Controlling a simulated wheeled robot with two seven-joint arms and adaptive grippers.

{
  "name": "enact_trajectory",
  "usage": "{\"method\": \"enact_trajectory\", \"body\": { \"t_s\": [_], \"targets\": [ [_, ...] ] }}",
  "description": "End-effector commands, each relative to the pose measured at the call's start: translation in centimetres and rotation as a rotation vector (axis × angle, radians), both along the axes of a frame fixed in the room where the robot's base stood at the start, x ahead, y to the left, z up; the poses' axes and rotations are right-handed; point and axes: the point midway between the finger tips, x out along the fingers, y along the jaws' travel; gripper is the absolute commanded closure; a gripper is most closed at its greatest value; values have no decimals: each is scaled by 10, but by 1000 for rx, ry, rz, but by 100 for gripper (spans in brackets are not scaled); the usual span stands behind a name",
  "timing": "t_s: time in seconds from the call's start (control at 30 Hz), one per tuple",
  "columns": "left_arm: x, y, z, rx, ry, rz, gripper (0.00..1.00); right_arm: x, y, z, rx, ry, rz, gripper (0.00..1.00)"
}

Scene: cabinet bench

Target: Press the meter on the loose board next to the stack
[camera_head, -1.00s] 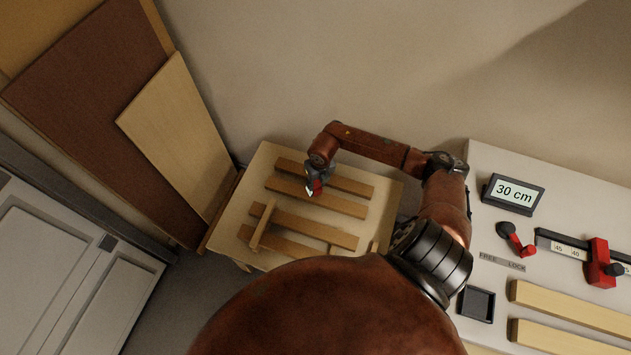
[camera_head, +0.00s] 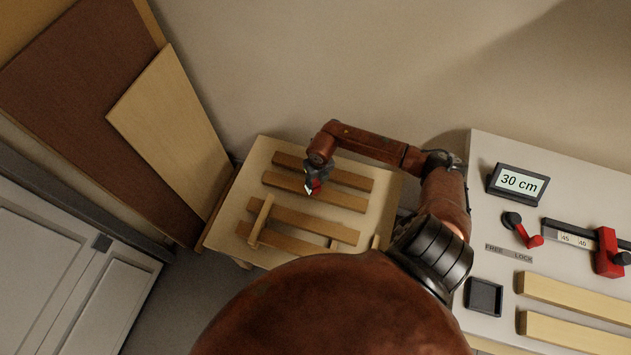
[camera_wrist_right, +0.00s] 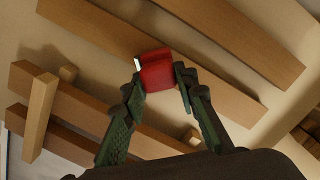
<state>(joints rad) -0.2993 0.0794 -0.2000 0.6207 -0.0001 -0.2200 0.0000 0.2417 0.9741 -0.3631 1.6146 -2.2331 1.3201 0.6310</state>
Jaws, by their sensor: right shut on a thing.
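My right gripper (camera_head: 313,181) is over the small light table on the left, among the brown boards. In the right wrist view, its fingers (camera_wrist_right: 162,85) are shut on a red block-like meter (camera_wrist_right: 158,72) with a pale face at its left edge. The meter also shows small in the head view (camera_head: 315,188). It is over or against a long brown board (camera_wrist_right: 215,82); whether it touches the board is unclear. Another board (camera_head: 322,172) lies beyond it. I cannot tell which board is the loose one. My left gripper is not in view.
The small table (camera_head: 262,153) also holds a crosswise stick (camera_head: 261,219) over nearer boards (camera_head: 302,224). Large panels (camera_head: 170,130) lean at the left. A white bench (camera_head: 484,146) at the right carries a 30 cm display (camera_head: 518,183), a red-handled lever (camera_head: 525,232) and pale boards (camera_head: 575,298).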

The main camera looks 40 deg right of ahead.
Motion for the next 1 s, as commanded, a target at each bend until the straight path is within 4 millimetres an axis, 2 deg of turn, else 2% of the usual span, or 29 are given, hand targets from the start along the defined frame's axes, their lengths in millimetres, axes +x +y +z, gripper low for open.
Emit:
{"method": "enact_trajectory", "body": {
  "t_s": [1.0],
  "targets": [
    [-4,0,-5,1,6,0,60,0,0,-9,0,0,0,100]
  ]
}}
